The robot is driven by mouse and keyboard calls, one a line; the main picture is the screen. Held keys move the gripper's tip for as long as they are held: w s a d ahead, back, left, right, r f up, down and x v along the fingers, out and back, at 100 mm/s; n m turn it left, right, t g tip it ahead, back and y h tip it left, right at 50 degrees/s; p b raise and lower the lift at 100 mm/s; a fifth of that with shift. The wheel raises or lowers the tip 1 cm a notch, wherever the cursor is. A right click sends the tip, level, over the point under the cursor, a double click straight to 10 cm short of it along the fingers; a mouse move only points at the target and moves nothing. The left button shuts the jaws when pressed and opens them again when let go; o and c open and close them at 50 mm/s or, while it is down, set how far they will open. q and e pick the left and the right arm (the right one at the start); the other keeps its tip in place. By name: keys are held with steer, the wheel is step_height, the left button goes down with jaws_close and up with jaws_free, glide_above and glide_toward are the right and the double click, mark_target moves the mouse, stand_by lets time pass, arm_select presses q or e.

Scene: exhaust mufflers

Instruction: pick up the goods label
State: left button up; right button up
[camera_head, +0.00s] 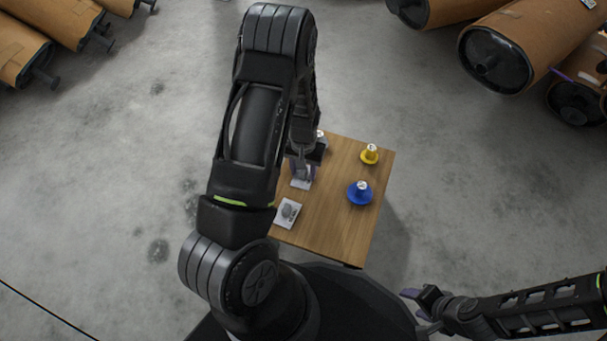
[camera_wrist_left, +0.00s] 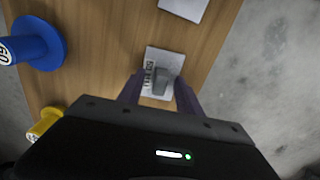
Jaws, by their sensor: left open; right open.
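A small white goods label (camera_wrist_left: 151,62) with dark print and a grey raised piece lies flat on the wooden table. In the left wrist view it sits between and just beyond the fingertips of my left gripper (camera_wrist_left: 159,92). In the head view my left gripper (camera_head: 303,170) is over the table, and its arm and fingers partly hide this label (camera_head: 300,184). My left gripper is open, one purple finger on each side of the label; whether they touch it I cannot tell. My right gripper (camera_head: 416,309) is open and empty, off the table at the lower right.
A second white card (camera_head: 288,212) with a grey picture or piece lies nearer on the table (camera_head: 330,220). A blue weight-like piece (camera_head: 360,193) and a yellow one (camera_head: 370,154) stand to the right. Brown mufflers (camera_head: 505,45) lie on the floor at the back. Open floor surrounds the table.

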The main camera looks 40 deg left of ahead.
arm_select(q)
steer(key=shift+c, duration=0.5)
jaws_close()
steer(key=shift+r, duration=0.15)
step_height(320, 180, up, 10)
steer(key=p, duration=0.4)
stand_by(0.5)
